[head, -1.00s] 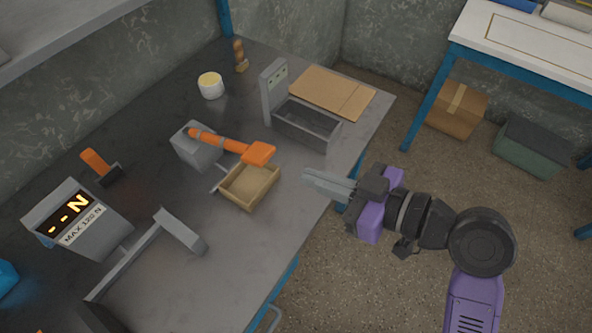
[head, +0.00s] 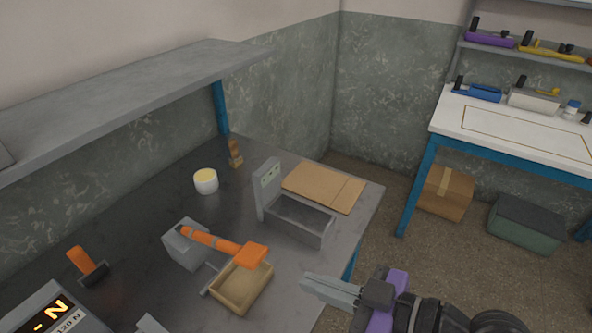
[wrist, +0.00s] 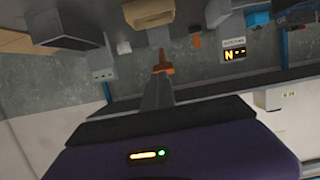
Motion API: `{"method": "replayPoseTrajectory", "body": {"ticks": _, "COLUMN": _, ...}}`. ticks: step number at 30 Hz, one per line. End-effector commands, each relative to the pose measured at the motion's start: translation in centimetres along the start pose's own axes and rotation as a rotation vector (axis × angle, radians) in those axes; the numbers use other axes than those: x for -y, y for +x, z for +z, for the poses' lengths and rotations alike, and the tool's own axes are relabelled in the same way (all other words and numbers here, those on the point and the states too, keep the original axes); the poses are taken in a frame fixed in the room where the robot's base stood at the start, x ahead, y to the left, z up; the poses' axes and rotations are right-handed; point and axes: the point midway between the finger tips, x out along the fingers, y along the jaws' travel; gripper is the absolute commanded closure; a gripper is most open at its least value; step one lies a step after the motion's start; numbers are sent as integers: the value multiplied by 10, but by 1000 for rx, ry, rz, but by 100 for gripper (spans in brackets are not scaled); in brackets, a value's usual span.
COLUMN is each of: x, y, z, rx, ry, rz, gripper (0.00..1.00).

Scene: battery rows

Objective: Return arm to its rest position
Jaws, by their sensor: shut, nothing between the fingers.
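My gripper (head: 331,290) is at the lower right of the head view, beside the bench's right edge. Its grey fingers are together with nothing between them and point left toward the bench. The purple and black wrist shows behind them, and the rest of my arm runs off the bottom edge. In the wrist view the shut fingers (wrist: 157,95) show at the middle, with the bench upside down beyond them.
The dark bench (head: 140,235) holds a wooden tray (head: 232,299), an orange-handled tool (head: 212,241), a grey bin (head: 300,225), a white cup (head: 206,182) and a display (head: 45,318). A shelf (head: 120,100) overhangs it. A white-topped table (head: 510,125) stands right. Floor between them is open.

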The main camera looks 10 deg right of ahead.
Motion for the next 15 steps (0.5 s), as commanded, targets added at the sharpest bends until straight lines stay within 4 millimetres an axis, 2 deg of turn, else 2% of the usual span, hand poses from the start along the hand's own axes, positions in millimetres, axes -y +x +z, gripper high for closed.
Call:
{"method": "replayPoseTrajectory", "body": {"ticks": 5, "x": -8, "y": 0, "z": -6, "rx": -24, "ry": 42, "rz": 31, "gripper": 100}}
{"method": "replayPoseTrajectory", "body": {"ticks": 10, "x": -53, "y": -9, "z": -25, "rx": -119, "ry": 131, "rz": 228, "gripper": 100}}
{"method": "replayPoseTrajectory", "body": {"ticks": 12, "x": -70, "y": -18, "z": -22, "rx": -155, "ry": 178, "rz": 332, "gripper": 100}}
{"method": "replayPoseTrajectory", "body": {"ticks": 15, "x": -84, "y": -36, "z": -6, "rx": -194, "ry": 239, "rz": 475, "gripper": 100}}
